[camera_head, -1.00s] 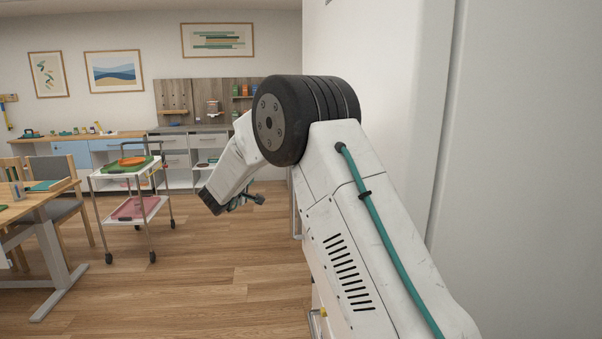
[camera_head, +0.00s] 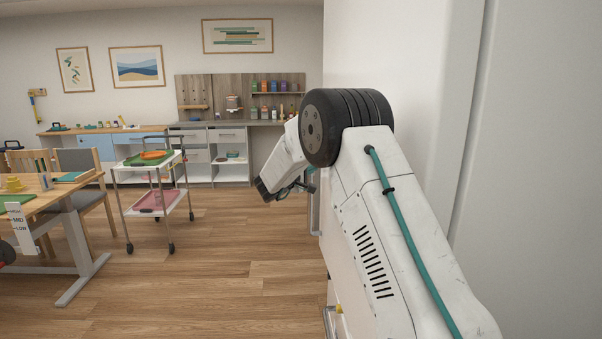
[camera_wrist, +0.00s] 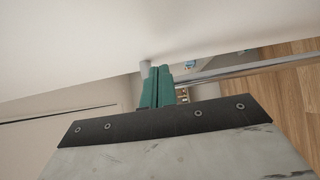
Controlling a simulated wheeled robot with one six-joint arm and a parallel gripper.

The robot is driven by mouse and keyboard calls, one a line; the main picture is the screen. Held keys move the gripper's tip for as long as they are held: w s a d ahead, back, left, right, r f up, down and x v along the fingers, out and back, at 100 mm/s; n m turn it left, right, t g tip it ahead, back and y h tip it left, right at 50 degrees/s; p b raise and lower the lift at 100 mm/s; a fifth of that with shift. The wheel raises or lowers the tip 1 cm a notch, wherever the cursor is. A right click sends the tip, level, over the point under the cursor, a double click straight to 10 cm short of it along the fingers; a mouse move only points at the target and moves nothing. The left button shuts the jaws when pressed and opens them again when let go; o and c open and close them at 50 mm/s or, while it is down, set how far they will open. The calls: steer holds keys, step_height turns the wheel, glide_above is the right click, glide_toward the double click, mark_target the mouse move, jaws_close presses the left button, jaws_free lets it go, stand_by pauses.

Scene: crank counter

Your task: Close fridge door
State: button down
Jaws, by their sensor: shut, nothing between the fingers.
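A large white flat surface (camera_head: 390,55), which looks like the fridge, fills the right side of the head view, with a vertical seam down it. I cannot tell how far its door stands open. A metal bar handle (camera_head: 315,205) shows at its left edge, partly behind my arm. My gripper (camera_head: 303,187) hangs low beside this edge. In the wrist view my teal fingers (camera_wrist: 158,76) are together and empty, close under a white panel (camera_wrist: 90,45). A short grey post (camera_wrist: 145,68) is at the fingertips; I cannot tell whether they touch. A metal bar (camera_wrist: 240,68) runs to the right.
A white trolley (camera_head: 153,190) with trays stands left of my arm. A wooden table (camera_head: 60,194) and chairs are at the far left. A counter (camera_head: 215,158) lines the back wall. The wooden floor (camera_head: 220,275) between is clear.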

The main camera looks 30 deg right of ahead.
steer(key=shift+s+d, duration=0.3)
steer(key=shift+d, duration=0.4)
steer(key=shift+s+d, duration=0.3)
steer(key=shift+d, duration=0.4)
